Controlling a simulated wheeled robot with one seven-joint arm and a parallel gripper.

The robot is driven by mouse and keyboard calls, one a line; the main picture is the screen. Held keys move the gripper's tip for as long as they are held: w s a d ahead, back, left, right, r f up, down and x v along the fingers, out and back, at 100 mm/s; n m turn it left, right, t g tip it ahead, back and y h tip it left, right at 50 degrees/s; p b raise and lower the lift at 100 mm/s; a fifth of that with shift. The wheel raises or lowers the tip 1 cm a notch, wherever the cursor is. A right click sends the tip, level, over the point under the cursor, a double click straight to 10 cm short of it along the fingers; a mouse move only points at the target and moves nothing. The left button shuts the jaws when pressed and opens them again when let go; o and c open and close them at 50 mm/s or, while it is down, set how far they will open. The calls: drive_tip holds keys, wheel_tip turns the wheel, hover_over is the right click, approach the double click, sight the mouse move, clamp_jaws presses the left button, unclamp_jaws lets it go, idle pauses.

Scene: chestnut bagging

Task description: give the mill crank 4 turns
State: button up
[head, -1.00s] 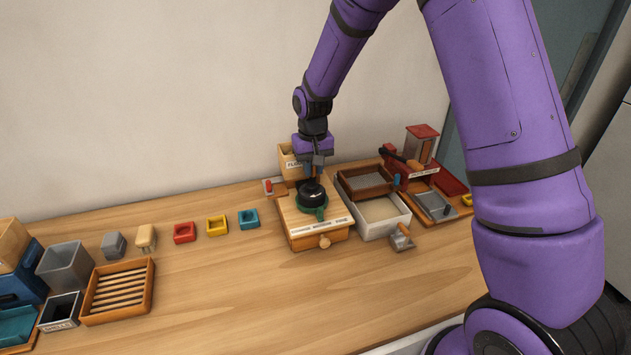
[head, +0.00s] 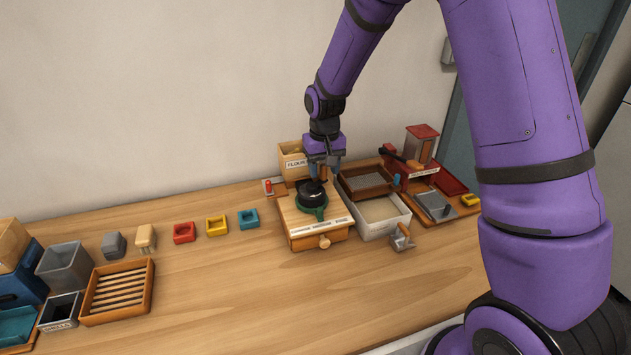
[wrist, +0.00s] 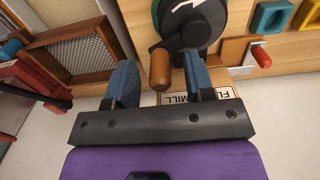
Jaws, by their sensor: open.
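The mill (head: 300,228) is a wooden box with a front knob, a green ring and a black round top (head: 311,190). In the wrist view, its black disc (wrist: 205,20) bears a white arrow. The crank's black arm ends in a brown wooden handle (wrist: 160,70). My gripper (head: 324,178) is over the back right of the mill top. In the wrist view, my gripper's (wrist: 160,76) blue fingers are open, one on each side of the handle, with gaps visible.
A FLOUR-labelled wooden box (head: 291,155) stands behind the mill. A framed sieve (head: 366,182) and white tray (head: 381,218) stand right of it, with a scoop (head: 402,238) in front. A red switch (wrist: 262,57) is close by. The table's front middle is clear.

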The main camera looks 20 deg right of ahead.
drive_tip(key=shift+r, duration=3.4)
drive_tip(key=shift+c, duration=0.2)
clamp_jaws()
